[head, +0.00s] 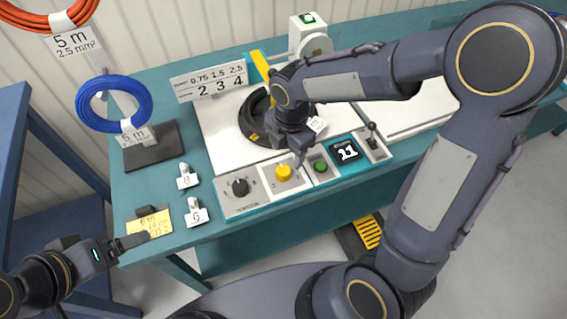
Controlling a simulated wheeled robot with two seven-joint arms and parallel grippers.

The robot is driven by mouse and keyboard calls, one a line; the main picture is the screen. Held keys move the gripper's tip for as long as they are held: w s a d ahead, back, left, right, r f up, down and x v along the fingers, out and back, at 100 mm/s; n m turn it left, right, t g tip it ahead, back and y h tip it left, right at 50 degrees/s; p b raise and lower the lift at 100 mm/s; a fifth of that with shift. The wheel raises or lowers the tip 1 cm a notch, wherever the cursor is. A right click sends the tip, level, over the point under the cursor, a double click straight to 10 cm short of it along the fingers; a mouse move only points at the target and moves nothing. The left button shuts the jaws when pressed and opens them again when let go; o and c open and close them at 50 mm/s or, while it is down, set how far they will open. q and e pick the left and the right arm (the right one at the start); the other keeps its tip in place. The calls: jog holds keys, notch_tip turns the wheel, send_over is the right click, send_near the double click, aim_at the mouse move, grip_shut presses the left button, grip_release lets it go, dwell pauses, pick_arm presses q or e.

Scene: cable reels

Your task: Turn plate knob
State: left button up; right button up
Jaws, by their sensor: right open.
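The control panel at the front of the bench has a black knob (240,187) with the word tension below it and a yellow knob (283,172) to its right. I cannot read which knob is labelled plate. My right gripper (299,157) is open and points down just above and behind the yellow knob, apparently not touching it. My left gripper (132,241) is at the lower left by the yellow note (150,222); I cannot tell whether its jaws are open. My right forearm and hand partly hide the black round plate (253,122) behind the panel.
A green button (320,166), a display reading 11 (346,150) and a lever (371,131) are right of the yellow knob. A number sign (210,83) stands behind. Small tags (196,214), a blue cable coil (114,104) and an orange coil (50,20) are at left.

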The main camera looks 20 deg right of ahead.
aim_at(283, 170)
jog(key=shift+w+a+f+n, duration=0.2)
jog(key=shift+a+f+n, duration=0.1)
jog(key=shift+n, duration=0.2)
jog(key=shift+f, duration=0.35)
notch_tip(283, 170, down, 7)
jog(key=shift+w+f, duration=0.1)
jog(key=shift+w, duration=0.05)
jog(key=shift+c, duration=0.2)
jog(key=c, duration=1)
